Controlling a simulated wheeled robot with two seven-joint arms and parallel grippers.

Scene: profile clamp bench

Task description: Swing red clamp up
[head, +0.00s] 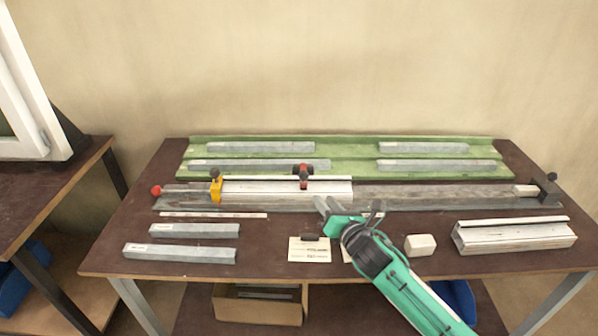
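The red clamp (303,183), with a dark knob on top, stands at the middle of the long grey clamping rail (440,193). It sits at a pale profile (262,190) lying along the rail. Whether its arm is up or down is too small to tell. My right gripper (349,209) is in front of the rail, to the right of and nearer than the red clamp, apart from it. Its fingers are spread and nothing shows between them. My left gripper is not in view.
A yellow clamp (216,189) and a red knob (156,190) are at the rail's left. A dark end stop (549,190) is at its right. Grey bars lie in the green rack (345,149) behind. A white profile (513,237), a pale block (420,245) and a card (309,252) lie in front.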

